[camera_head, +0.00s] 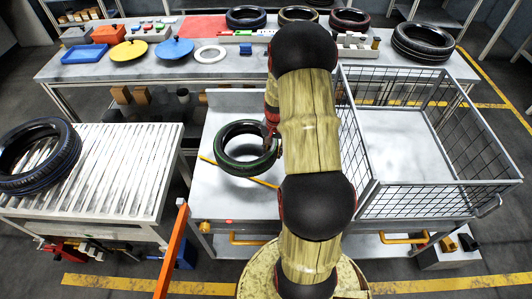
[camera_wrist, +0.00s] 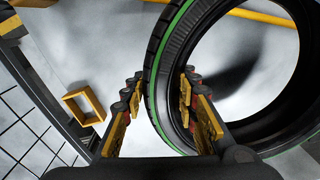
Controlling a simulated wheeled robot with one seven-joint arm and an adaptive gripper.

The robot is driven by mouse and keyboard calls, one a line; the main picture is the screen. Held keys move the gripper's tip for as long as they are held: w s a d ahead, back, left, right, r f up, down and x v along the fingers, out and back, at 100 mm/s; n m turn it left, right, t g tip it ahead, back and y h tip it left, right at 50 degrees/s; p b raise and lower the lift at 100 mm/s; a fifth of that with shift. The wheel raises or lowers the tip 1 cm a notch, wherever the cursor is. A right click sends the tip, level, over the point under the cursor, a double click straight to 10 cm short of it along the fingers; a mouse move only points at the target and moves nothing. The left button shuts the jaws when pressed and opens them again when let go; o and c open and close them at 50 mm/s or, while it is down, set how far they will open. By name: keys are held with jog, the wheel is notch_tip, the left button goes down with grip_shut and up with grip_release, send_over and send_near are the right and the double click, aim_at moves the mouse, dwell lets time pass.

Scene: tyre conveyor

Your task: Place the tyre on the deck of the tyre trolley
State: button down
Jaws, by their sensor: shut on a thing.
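A black tyre with a green stripe (camera_head: 227,165) is over a pale grey trolley deck (camera_head: 213,205), left of my arm. My gripper (camera_wrist: 160,92) is shut on the tyre's wall, one finger on the outer tread side and one inside the ring. In the wrist view the tyre (camera_wrist: 163,55) fills the right half. A dark shadow shows on the pale deck (camera_wrist: 270,45) through its ring; I cannot tell how large the gap below it is. In the head view my arm hides most of the gripper and the deck's right part.
A wire mesh cage (camera_head: 373,185) stands right of the deck. A roller conveyor (camera_head: 125,165) at left carries another tyre (camera_head: 38,158). A bench (camera_head: 75,73) behind holds several tyres, trays and parts. An orange post (camera_head: 172,250) rises in front. Yellow strips lie along the deck.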

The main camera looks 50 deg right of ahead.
jog(key=shift+d+f, duration=0.75)
jog(key=shift+d+f+b, duration=0.15)
jog(key=shift+f+b, duration=0.65)
jog(key=shift+f, duration=0.95)
jog(key=c, duration=1.4)
grip_release()
jog(key=shift+s+f, duration=0.1)
jog(key=shift+s, duration=0.05)
